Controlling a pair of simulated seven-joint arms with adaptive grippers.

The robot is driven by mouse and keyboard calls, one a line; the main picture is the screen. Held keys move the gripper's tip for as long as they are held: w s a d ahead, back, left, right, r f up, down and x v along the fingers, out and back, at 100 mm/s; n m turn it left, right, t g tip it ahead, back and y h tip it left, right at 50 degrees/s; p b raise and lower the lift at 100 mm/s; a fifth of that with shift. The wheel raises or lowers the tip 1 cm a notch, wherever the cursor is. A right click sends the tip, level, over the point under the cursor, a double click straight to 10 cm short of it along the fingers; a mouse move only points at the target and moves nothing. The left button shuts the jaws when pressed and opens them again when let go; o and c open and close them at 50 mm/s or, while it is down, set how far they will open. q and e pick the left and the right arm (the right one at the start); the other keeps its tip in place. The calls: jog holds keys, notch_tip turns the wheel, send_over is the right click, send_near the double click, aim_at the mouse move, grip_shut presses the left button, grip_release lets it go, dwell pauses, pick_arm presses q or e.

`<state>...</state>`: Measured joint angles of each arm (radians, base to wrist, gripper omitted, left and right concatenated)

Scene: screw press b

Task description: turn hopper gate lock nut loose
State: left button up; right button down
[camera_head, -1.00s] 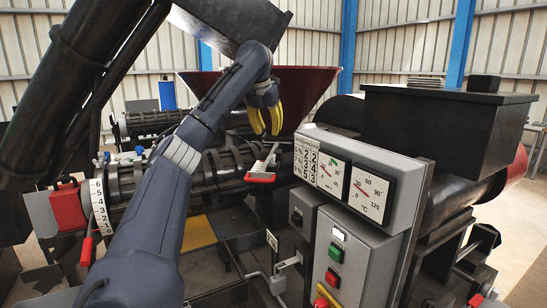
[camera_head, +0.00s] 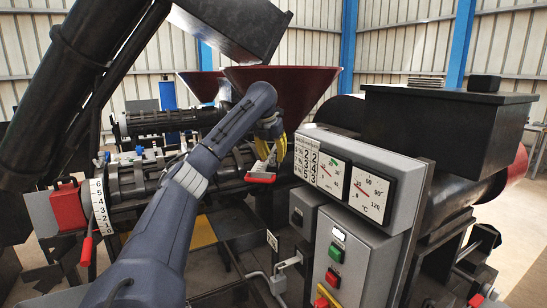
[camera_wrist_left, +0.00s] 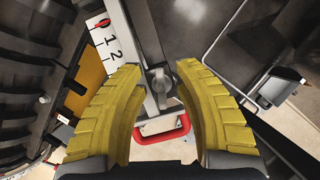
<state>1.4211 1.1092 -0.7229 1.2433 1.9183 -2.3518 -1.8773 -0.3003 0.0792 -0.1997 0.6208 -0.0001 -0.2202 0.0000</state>
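The hopper gate lock nut (camera_wrist_left: 159,82) shows in the left wrist view as a small grey metal piece on a grey bar. The gate's red handle (camera_wrist_left: 180,125) is just below it there, and in the head view it (camera_head: 260,178) sits under the dark red hopper (camera_head: 300,95). My left gripper (camera_head: 271,151) is low in front of the hopper, just above the handle. In the left wrist view its yellow fingers (camera_wrist_left: 154,72) are open, one on each side of the nut. I cannot tell whether they touch it. My right gripper is not in view.
A grey control box (camera_head: 345,255) with buttons and a gauge panel (camera_head: 385,165) stands close on the right. The black ribbed barrel (camera_head: 215,172) runs leftward below the hopper. In the left wrist view a white number scale (camera_wrist_left: 107,40) lies beside the bar.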

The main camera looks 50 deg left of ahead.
pick_arm(q)
jog(key=shift+w+f, duration=0.1)
jog(key=shift+f, duration=0.2)
jog(key=shift+c, duration=0.3)
grip_shut()
